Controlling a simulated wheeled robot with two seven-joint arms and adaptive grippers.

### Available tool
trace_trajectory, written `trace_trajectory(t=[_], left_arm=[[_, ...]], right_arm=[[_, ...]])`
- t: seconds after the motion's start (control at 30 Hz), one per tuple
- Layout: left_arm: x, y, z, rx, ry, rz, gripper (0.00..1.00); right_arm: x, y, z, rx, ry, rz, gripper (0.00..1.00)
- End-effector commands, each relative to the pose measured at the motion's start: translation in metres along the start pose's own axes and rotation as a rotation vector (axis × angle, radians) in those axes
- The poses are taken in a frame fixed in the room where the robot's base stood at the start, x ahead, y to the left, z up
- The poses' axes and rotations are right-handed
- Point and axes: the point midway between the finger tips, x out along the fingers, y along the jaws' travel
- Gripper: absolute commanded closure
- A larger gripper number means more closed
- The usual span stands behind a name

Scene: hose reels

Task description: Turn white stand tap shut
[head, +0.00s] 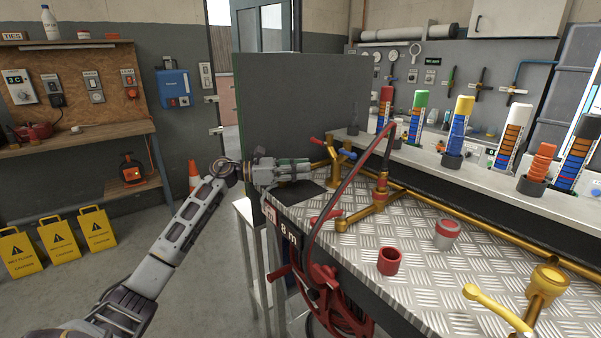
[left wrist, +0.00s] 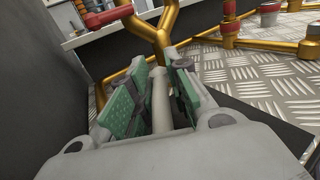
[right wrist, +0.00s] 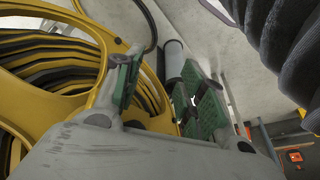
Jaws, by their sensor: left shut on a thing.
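My left gripper (head: 306,170) is at the left end of the metal-topped bench, beside a forked brass pipe stand (head: 336,161). The left wrist view shows its green-padded fingers (left wrist: 162,85) closed around a pale whitish lever (left wrist: 159,98), just in front of the brass fork (left wrist: 159,34). In the head view the gripper hides this lever.
A red reel (head: 335,298) hangs at the bench front, its hose arching over the top. A red cup (head: 390,261), a grey-red cap (head: 446,234) and a yellow lever (head: 490,305) are on the bench. A yellow reel (right wrist: 60,75) fills the right wrist view's left side.

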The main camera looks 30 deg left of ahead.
Motion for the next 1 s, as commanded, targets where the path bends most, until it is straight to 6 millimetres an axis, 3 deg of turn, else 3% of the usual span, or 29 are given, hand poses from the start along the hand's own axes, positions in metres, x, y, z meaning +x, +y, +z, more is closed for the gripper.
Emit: trace_trajectory(t=[0.53, 0.57, 0.67, 1.0], left_arm=[[0.0000, -0.0011, -0.0007, -0.001, 0.002, -0.019, 1.00], [0.0000, -0.0011, -0.0007, -0.001, 0.002, -0.019, 0.80], [0.0000, -0.0011, -0.0007, -0.001, 0.002, -0.019, 0.67], [0.0000, -0.0010, 0.0002, 0.000, 0.001, -0.018, 0.66]], right_arm=[[0.0058, -0.0004, -0.0004, 0.003, 0.014, -0.006, 0.60], [0.0058, -0.0004, -0.0004, 0.003, 0.014, -0.006, 0.60], [0.0059, -0.0004, 0.0000, 0.003, 0.013, -0.006, 0.60], [0.0062, -0.0020, 0.0003, 0.003, 0.011, -0.009, 0.60]])
